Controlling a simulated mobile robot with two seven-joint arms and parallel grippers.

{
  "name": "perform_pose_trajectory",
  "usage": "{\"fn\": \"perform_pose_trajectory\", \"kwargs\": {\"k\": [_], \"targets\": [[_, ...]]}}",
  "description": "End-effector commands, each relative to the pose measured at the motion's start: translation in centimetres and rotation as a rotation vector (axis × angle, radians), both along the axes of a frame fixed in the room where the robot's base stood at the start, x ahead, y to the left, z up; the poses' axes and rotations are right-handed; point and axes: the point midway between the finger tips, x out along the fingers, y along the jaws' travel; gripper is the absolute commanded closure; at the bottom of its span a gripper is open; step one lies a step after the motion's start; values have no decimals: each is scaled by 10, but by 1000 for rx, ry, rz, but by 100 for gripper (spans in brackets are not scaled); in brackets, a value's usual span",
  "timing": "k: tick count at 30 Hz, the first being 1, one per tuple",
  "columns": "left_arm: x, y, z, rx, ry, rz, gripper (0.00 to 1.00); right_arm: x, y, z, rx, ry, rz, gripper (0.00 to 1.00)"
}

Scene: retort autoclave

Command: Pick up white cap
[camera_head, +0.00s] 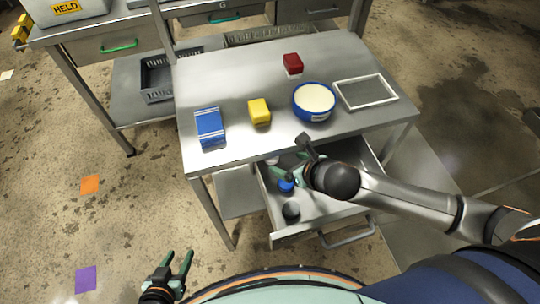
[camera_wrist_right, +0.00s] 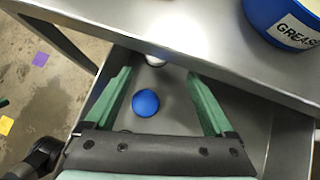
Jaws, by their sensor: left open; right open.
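A white cap (camera_wrist_right: 155,60) lies in the open drawer (camera_wrist_right: 258,120) near its back, partly hidden under the tabletop edge in the right wrist view. In the head view, a small white part of the white cap (camera_head: 272,160) shows beside my right gripper (camera_head: 284,173). My right gripper is open and empty over the drawer; in the wrist view, its fingers (camera_wrist_right: 158,75) point toward the white cap. A blue round cap (camera_wrist_right: 145,102) lies between the fingers, nearer the palm. My left gripper (camera_head: 179,256) is open and empty over the floor, away from the table.
A dark round cap (camera_head: 291,210) lies at the drawer front. On the steel table (camera_head: 235,80) above stand a blue box (camera_head: 209,127), a yellow block (camera_head: 259,112), a red block (camera_head: 293,64), a grease tub (camera_head: 314,102) and a framed tray (camera_head: 366,92). The tabletop edge overhangs the drawer.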

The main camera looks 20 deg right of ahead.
Motion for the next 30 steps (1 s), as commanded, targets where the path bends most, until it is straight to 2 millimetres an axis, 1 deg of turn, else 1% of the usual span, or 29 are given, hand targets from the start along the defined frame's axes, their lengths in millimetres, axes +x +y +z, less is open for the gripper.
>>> {"fn": "perform_pose_trajectory", "kwargs": {"k": [1, 3, 11, 16, 19, 23, 30], "targets": [[0, 0, -3, 0, 1, 0, 50, 7, 3, -7, 3, -1, -1, 12], [0, 0, -5, 0, 1, -1, 50, 12, 4, -13, 2, -1, -1, 12], [0, 0, -8, 0, 1, -1, 50, 24, 10, -26, 2, 0, 1, 12], [0, -1, -13, 0, 2, -1, 50, 39, 20, -43, 4, 0, -1, 12], [-1, -1, -16, 0, 5, -2, 50, 47, 21, -51, 2, 0, -1, 12], [-1, -2, -17, -1, 10, -3, 50, 52, 23, -56, 2, -1, 0, 12], [2, -3, -14, -2, 4, -5, 50, 53, 23, -56, 1, -1, 1, 13]]}}
